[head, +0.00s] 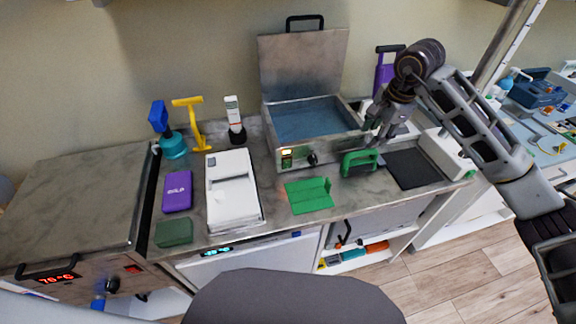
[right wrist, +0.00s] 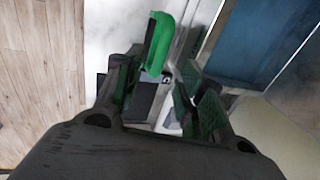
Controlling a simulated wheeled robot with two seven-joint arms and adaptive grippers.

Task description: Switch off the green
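A green handle (head: 360,160), shaped like an upright loop, stands on the counter in front of the steel box's right side. It also shows in the right wrist view (right wrist: 160,42), at the top middle near the fingertips. My right gripper (head: 382,133) is above and just behind it in the head view. In the right wrist view the gripper (right wrist: 158,80) has its fingers spread with nothing held between them. Whether a finger touches the handle I cannot tell. A green folded piece (head: 309,195) lies on the counter to the left. My left gripper is not in view.
An open steel box (head: 316,117) with a raised lid stands behind. A dark pad (head: 412,168) lies right of the handle. A white device (head: 232,190), a purple box (head: 178,191) and a yellow handled tool (head: 193,124) are left. A dark green block (head: 174,232) lies in front.

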